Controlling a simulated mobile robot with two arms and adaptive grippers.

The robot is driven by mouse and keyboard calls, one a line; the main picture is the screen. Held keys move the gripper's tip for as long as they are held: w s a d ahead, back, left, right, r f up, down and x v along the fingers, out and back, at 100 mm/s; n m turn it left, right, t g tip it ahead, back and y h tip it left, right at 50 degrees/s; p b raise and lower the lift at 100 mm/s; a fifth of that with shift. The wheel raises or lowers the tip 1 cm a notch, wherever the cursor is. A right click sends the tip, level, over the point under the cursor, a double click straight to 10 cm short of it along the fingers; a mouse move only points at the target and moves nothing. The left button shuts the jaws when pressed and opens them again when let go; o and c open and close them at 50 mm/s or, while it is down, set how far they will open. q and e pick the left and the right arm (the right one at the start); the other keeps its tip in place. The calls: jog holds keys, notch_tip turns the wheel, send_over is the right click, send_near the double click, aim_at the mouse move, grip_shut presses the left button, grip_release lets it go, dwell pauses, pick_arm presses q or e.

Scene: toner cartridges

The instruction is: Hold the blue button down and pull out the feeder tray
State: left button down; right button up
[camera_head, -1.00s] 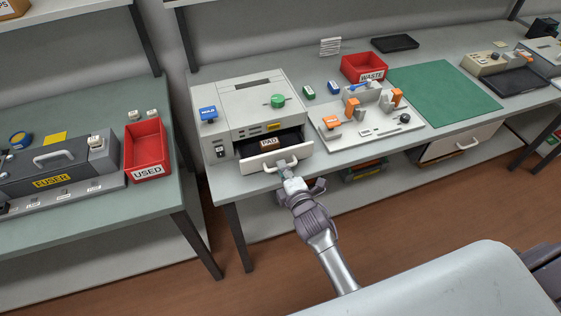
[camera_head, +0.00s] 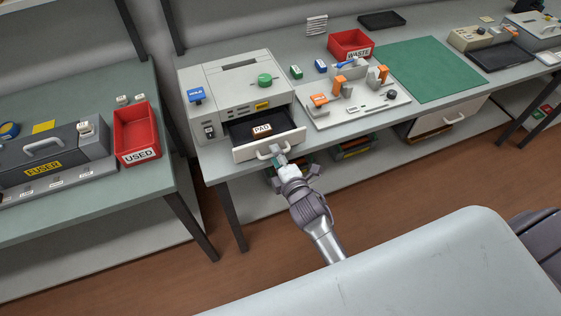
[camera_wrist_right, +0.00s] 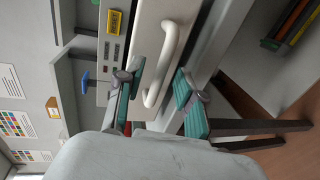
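The grey machine (camera_head: 235,85) stands on the table with its feeder tray (camera_head: 270,146) pulled partly out. A dark pad labelled PAD (camera_head: 262,128) lies in the tray. The blue button (camera_head: 196,95) is on the machine's top left; nothing touches it. My right gripper (camera_head: 276,157) is at the tray's front handle (camera_head: 270,150). In the right wrist view its fingers (camera_wrist_right: 158,72) are spread apart, with the white handle (camera_wrist_right: 163,62) between them. My left gripper is in no view.
A green knob (camera_head: 265,80) is on top of the machine. A white fixture (camera_head: 355,103) with orange parts stands to its right, before a red WASTE bin (camera_head: 351,45). A red USED bin (camera_head: 136,132) is on the left table. The green mat (camera_head: 424,68) is clear.

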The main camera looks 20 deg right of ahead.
jog(key=v, duration=1.2)
jog(key=shift+f, duration=0.1)
jog(key=s+f+m+g, duration=0.3)
jog(key=s+f+m, duration=0.15)
jog(key=f, duration=0.85)
jog(key=s+f+m+g, duration=0.35)
jog(key=s+f, duration=0.25)
jog(key=f, duration=0.7)
jog(key=s+d+f+m+g, duration=0.3)
jog(key=s+f, duration=0.5)
jog(key=s, duration=0.4)
jog(key=s+d+f+m+g, duration=0.3)
jog(key=s+f+m+g, duration=0.2)
jog(key=s+f, duration=0.3)
jog(key=s, duration=0.4)
jog(key=shift+h, duration=0.3)
